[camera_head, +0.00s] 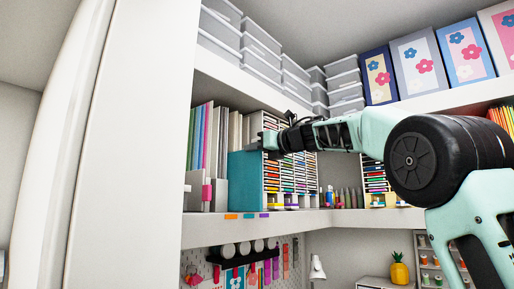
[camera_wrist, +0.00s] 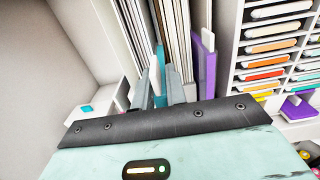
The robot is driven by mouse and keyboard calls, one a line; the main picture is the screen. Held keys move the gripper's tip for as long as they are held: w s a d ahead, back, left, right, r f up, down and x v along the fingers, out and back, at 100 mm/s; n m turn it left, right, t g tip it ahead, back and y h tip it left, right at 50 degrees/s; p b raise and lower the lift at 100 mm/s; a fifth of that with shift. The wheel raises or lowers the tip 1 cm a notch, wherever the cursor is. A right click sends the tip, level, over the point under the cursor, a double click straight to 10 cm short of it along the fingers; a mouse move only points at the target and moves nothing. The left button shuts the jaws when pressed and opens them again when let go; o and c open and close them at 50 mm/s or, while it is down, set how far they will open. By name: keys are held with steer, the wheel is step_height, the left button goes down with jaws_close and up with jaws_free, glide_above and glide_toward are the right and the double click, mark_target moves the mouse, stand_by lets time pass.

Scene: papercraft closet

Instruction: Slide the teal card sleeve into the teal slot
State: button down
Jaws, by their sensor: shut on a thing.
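The teal card sleeve (camera_head: 243,182) stands upright as a broad flat panel at the front of the upper shelf. My gripper (camera_head: 268,143) is shut on its upper right edge. In the wrist view, the two grey fingers (camera_wrist: 160,92) close around a thin strip, and the sleeve's narrow teal edge (camera_wrist: 160,57) shows just beyond them. A teal label (camera_head: 249,216) is on the shelf's front edge, between an orange and a purple one. The slot itself cannot be made out. Whether the sleeve's lower edge touches the shelf is unclear.
White and grey files (camera_wrist: 180,35) stand upright ahead of the fingers. A purple sleeve (camera_wrist: 205,65) stands just right of the fingers. A white rack with colored pads (camera_head: 292,172) is on the right. A white closet wall (camera_head: 135,140) stands at left.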

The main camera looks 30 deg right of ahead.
mark_target(240, 151)
steer(key=shift+p+x, duration=1.8)
steer(key=shift+x, duration=1.65)
steer(key=c, duration=1.3)
jaws_free()
steer(key=shift+c, duration=0.2)
steer(key=shift+s, duration=0.1)
steer(key=b+v, duration=0.9)
steer(key=v, duration=0.8)
steer(key=shift+s+d, duration=0.1)
